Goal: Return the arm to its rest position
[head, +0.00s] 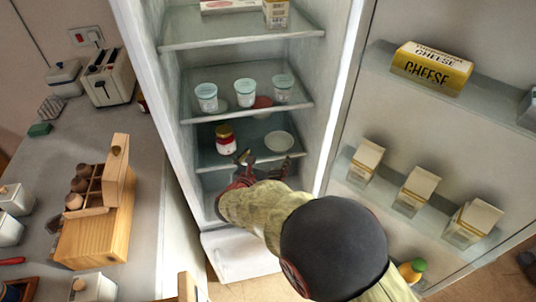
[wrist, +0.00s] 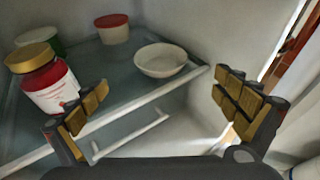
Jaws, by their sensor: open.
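My gripper (head: 262,166) is at the front of the fridge's lower shelf (head: 212,158), inside the open fridge. In the wrist view my gripper (wrist: 168,112) has its fingers spread wide, with nothing between them. A white bowl (wrist: 161,60) stands on that shelf just beyond the fingers; it also shows in the head view (head: 279,141). A jar with a gold lid and red and white sides (wrist: 45,82) stands to the left, close behind the left finger; whether they touch I cannot tell. My arm reaches in from the lower right of the head view.
A red-lidded tub (wrist: 112,28) stands at the back of the shelf. Several blue-lidded tubs (head: 245,92) stand on the shelf above. The open door (head: 420,130) holds cartons (head: 416,190) and a cheese box (head: 431,69) to the right. A counter (head: 60,160) with a toaster (head: 107,77) lies left.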

